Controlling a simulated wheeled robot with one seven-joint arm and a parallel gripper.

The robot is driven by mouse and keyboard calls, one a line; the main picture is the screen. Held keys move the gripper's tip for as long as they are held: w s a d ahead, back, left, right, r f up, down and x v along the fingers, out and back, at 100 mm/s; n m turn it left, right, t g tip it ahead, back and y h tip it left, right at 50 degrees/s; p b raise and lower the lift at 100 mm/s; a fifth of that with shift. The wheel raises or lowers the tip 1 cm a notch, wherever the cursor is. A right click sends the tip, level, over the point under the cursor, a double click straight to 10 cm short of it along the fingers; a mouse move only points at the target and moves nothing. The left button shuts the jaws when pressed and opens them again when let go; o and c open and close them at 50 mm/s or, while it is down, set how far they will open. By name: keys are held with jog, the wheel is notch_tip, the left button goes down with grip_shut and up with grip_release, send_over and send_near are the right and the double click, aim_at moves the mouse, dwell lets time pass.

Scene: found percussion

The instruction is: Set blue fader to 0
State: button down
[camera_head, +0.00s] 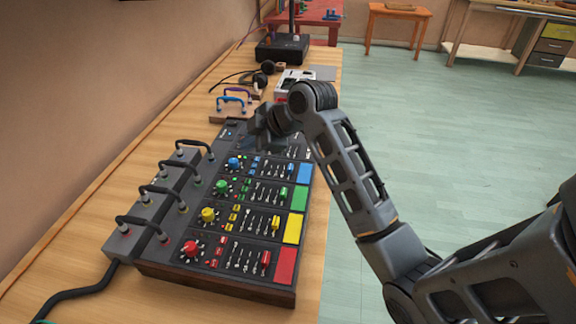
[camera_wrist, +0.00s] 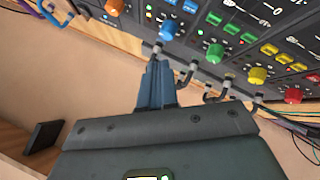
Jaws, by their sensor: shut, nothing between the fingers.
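The mixing console (camera_head: 215,285) lies on the long wooden bench, with red, yellow, green and blue channel rows from front to back. The blue fader (camera_head: 291,169) has a small blue cap at the right of the blue row, close to the blue pad (camera_head: 305,173). My gripper (camera_head: 262,138) is over the far left end of the console, behind the blue row and apart from the blue fader. In the wrist view my gripper (camera_wrist: 156,62) is shut and empty, its fingers near the blue knob (camera_wrist: 168,28). I cannot make out the blue fader in the wrist view.
A patch box (camera_head: 150,225) with looped black cables stands along the console's left side. Wooden blocks with blue and purple handles (camera_head: 233,98), headphones (camera_head: 262,76) and a black box (camera_head: 282,48) lie farther back. The floor to the right is clear.

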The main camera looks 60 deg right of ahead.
jog(key=c, duration=1.8)
grip_release()
jog(key=shift+o, duration=0.6)
jog(key=shift+w+r, duration=0.1)
jog(key=o, duration=0.3)
jog(key=n, duration=0.1)
jog(key=w+r+n, duration=0.1)
jog(key=shift+r+n+g+y, duration=0.15)
jog(key=shift+n+g+y, duration=0.15)
jog(key=shift+g, duration=0.1)
jog(key=shift+o, duration=0.8)
jog(key=shift+r+n+g+p, duration=0.25)
jog(key=shift+n+g+p, duration=0.25)
jog(key=shift+n, duration=0.6)
jog(key=shift+o, duration=0.4)
jog(key=shift+s+d+n+g, duration=0.1)
jog(key=shift+s+n+g, duration=0.05)
jog(key=shift+n+g, duration=0.3)
jog(key=shift+s+d+n+g, duration=0.1)
jog(key=shift+n+g, duration=0.25)
jog(key=shift+n, duration=0.2)
jog(key=n+g+p, duration=0.1)
jog(key=n+g, duration=0.5)
send_over(290, 166)
jog(key=shift+f+h, duration=0.4)
jog(key=shift+f, duration=0.45)
jog(key=shift+f+p, duration=0.6)
jog(key=shift+f, duration=3.25)
jog(key=shift+c, duration=0.3)
grip_shut()
